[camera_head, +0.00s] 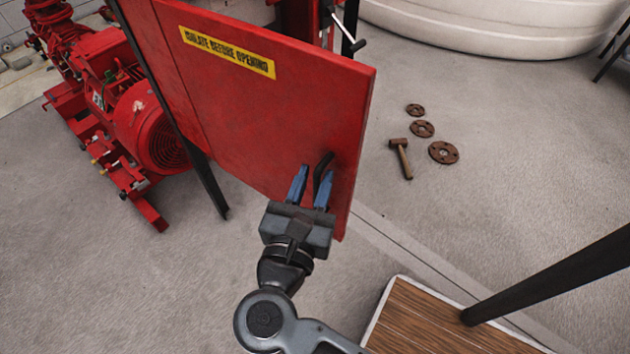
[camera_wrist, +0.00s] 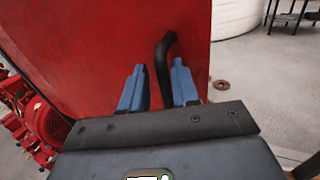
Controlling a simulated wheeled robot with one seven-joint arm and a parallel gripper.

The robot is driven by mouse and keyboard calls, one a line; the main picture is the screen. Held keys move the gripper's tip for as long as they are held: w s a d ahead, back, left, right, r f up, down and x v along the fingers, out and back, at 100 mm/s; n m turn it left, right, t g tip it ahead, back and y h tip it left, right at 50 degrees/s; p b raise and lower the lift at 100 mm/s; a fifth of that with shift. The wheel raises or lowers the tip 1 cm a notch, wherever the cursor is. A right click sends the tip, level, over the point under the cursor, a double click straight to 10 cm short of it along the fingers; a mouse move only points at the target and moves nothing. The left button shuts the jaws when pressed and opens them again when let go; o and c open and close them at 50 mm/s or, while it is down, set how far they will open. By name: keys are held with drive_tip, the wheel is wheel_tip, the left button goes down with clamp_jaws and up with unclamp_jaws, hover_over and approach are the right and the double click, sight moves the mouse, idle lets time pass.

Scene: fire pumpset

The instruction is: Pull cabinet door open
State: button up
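The red cabinet door (camera_head: 270,110) carries a yellow "ISOLATE BEFORE OPENING" label (camera_head: 226,52) near its top. A black curved handle (camera_head: 321,168) stands out from the door's lower right, near its free edge. My gripper (camera_head: 313,180) is at the handle with its two blue fingers apart. In the wrist view, the handle (camera_wrist: 164,62) rises between the fingertips of my gripper (camera_wrist: 158,84), closer to the right finger. I see a gap on the left of the handle. Whether either finger touches it I cannot tell. The handle's lower end is hidden behind my gripper.
A red pump and motor (camera_head: 135,115) stand on the left. A mallet (camera_head: 401,158) and rusty flanges (camera_head: 443,152) lie on the floor to the right. A wooden-topped surface (camera_head: 425,320) with a black post is at the lower right. A white tank (camera_head: 490,25) stands behind.

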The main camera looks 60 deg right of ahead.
drive_tip(key=b+v, duration=0.1)
drive_tip(key=v, duration=0.6)
drive_tip(key=shift+s+a, duration=0.2)
drive_tip(key=shift+a, duration=0.15)
idle(0.5)
drive_tip(key=s+r+n+t+y+p, duration=0.1)
drive_tip(key=s+r+n+t+y, duration=0.25)
drive_tip(key=n+t, duration=0.65)
drive_tip(key=s+r+n+t+y+p, duration=0.25)
drive_tip(key=r+n, duration=0.25)
drive_tip(key=n, duration=1.1)
drive_tip(key=s+f+n+g+y, duration=0.1)
drive_tip(key=s+n+y, duration=0.3)
drive_tip(key=n, duration=0.8)
drive_tip(key=s+d+n+g+y+p, duration=0.1)
drive_tip(key=s+n+y, duration=0.3)
drive_tip(key=n, duration=0.9)
drive_tip(key=y, duration=0.3)
drive_tip(key=shift+s+f, duration=0.3)
drive_tip(key=shift+f, duration=0.1)
